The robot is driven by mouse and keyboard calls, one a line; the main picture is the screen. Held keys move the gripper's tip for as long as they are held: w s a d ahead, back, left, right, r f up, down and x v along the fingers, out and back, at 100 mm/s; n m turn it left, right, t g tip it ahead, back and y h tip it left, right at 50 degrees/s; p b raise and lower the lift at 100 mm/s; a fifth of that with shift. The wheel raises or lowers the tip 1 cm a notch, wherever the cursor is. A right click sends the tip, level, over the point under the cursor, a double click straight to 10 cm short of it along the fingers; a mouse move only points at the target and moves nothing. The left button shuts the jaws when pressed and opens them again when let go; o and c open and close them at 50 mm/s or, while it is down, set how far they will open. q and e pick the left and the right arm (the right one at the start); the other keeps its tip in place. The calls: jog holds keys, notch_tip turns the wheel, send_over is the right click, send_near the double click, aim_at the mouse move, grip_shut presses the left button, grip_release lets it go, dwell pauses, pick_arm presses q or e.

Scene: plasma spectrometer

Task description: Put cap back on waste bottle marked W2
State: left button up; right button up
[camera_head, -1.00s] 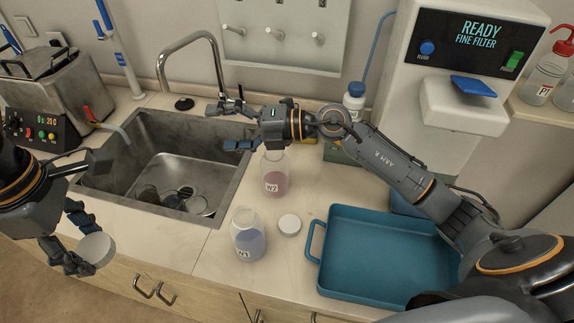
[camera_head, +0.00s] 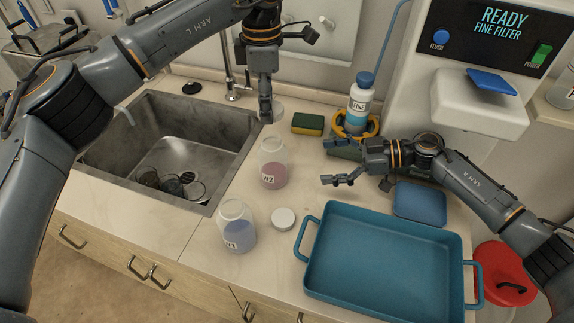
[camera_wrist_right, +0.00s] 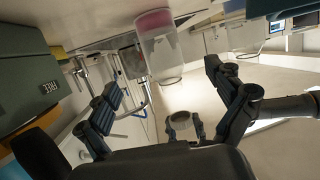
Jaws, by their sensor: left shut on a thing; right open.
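The waste bottle W2 (camera_head: 272,165), clear with pink liquid, stands upright and uncapped on the counter right of the sink. It shows inverted in the right wrist view (camera_wrist_right: 160,52). My left gripper (camera_head: 267,114) points down just above and behind its mouth, shut on a white cap (camera_head: 277,112). The right wrist view shows a round cap (camera_wrist_right: 180,117) apart from the bottle's mouth. My right gripper (camera_head: 329,163) is open and empty, to the right of W2, its fingers spread towards the bottle without touching it.
Bottle W1 (camera_head: 237,228), uncapped with blue liquid, stands in front; another white cap (camera_head: 283,218) lies beside it. A teal tray (camera_head: 312,262) fills the right front. A sponge (camera_head: 307,124) and the FINE bottle (camera_head: 359,100) stand behind. The sink (camera_head: 120,165) is at left.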

pick_arm(q)
jog(key=shift+a, duration=0.15)
pick_arm(e)
jog(key=shift+a, duration=0.1)
jog(key=shift+w+a, duration=0.1)
jog(key=shift+a, duration=0.05)
jog(key=a, duration=0.3)
jog(key=w+a, duration=0.1)
jog(key=a, duration=0.3)
jog(key=w+a, duration=0.1)
jog(key=a, duration=0.3)
jog(key=shift+w, duration=0.1)
jog(key=shift+x, duration=0.8)
jog(key=c, duration=1.8)
pick_arm(q)
send_over(268, 138)
jog(key=shift+f, duration=2.5)
jog(key=shift+f, duration=0.1)
